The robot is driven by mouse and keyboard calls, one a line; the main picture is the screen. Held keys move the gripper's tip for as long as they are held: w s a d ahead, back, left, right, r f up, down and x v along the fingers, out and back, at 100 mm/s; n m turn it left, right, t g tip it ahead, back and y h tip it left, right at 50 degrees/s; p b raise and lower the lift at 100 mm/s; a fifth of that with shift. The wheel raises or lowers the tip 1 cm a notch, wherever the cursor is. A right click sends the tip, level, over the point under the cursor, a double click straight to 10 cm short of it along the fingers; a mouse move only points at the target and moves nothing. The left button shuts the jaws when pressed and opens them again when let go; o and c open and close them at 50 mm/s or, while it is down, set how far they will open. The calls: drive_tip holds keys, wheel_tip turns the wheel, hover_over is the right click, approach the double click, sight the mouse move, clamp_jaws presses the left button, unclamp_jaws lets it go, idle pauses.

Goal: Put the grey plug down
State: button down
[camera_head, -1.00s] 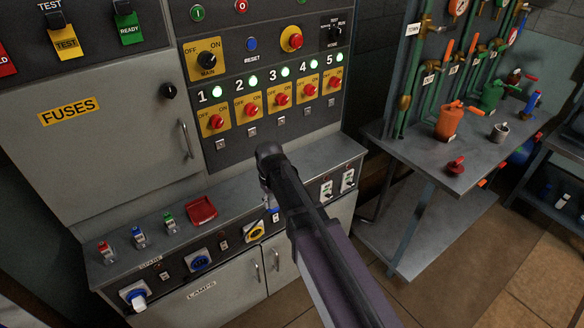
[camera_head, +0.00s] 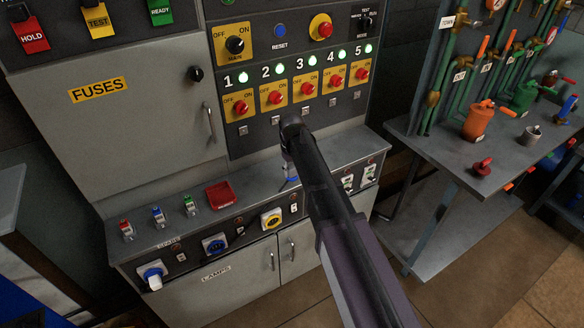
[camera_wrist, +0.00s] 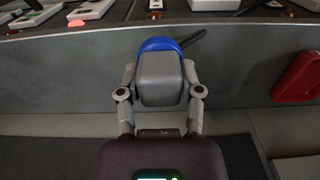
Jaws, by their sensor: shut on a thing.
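The grey plug (camera_wrist: 160,78) has a grey body and a blue collar (camera_wrist: 158,44). In the wrist view it sits between the fingers of my gripper (camera_wrist: 160,88), which is shut on it. A dark prong or cable sticks out past the collar to the upper right. In the head view my gripper (camera_head: 289,166) is over the grey ledge (camera_head: 250,192) of the cabinet, right of the red tray (camera_head: 220,195). Only a bit of blue shows there beneath my arm. I cannot tell whether the plug touches the ledge.
Three small plugs or connectors (camera_head: 157,215) stand on the ledge at left. The front panel has a yellow socket (camera_head: 271,218), a blue socket (camera_head: 214,244) and a white-and-blue plug (camera_head: 152,274). A workbench (camera_head: 470,160) stands at right. The ledge near the red tray has bare room.

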drive_tip(key=w, duration=0.5)
drive_tip(key=shift+a+f, duration=0.1)
drive_tip(key=shift+f, duration=0.1)
drive_tip(key=shift+w+f, duration=0.1)
drive_tip(key=shift+w, duration=0.45)
wheel_tip(320, 180, down, 4)
drive_tip(key=b, duration=0.4)
drive_tip(key=shift+r, duration=0.25)
drive_tip(key=shift+c, duration=1.3)
unclamp_jaws()
drive_tip(key=shift+r, duration=0.1)
wheel_tip(320, 180, up, 12)
drive_tip(key=p, duration=1.2)
